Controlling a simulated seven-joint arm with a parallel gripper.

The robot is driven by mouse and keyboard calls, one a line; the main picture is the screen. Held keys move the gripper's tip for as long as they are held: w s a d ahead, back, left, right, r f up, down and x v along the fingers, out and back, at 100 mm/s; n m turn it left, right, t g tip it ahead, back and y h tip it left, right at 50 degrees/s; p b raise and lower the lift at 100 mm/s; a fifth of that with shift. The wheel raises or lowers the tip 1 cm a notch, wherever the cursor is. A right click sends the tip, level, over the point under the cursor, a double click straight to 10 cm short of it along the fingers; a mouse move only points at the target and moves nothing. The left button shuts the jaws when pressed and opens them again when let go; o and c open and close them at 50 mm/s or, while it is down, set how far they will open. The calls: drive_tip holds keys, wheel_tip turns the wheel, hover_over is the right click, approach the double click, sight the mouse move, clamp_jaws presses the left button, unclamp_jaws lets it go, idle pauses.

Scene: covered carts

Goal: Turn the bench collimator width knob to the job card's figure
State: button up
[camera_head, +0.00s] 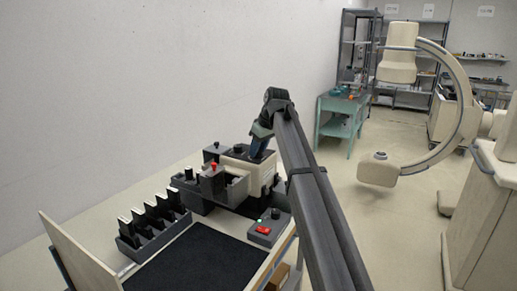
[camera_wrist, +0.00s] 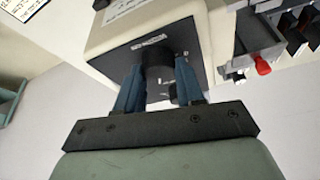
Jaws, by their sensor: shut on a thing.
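The bench collimator is a cream box (camera_head: 262,172) on the bench; it also fills the upper middle of the wrist view (camera_wrist: 110,38). A dark panel on its face carries a black knob (camera_wrist: 158,62) under a small white label. My gripper (camera_wrist: 158,84) has its two blue fingers shut on this knob, one on each side. The knob's scale and pointer are too small or hidden to read. In the head view my gripper (camera_head: 259,148) is at the box's far side, and my arm hides part of it. A printed card (camera_wrist: 22,9) shows at the wrist view's top left; its text is unreadable.
A red-topped knob (camera_wrist: 262,66) sits on a grey fixture beside the box. A rack of dark upright pieces (camera_head: 150,224), a black mat (camera_head: 195,258) and a grey box with a red switch (camera_head: 264,230) are nearby. A C-arm (camera_head: 462,95) stands farther off.

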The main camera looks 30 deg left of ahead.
drive_tip(key=o, duration=1)
drive_tip(key=shift+o, duration=0.2)
drive_tip(key=shift+r, duration=0.1)
drive_tip(key=v, duration=1.3)
drive_tip(key=shift+d+r, duration=0.2)
drive_tip(key=shift+r, duration=0.05)
drive_tip(key=shift+s, duration=0.1)
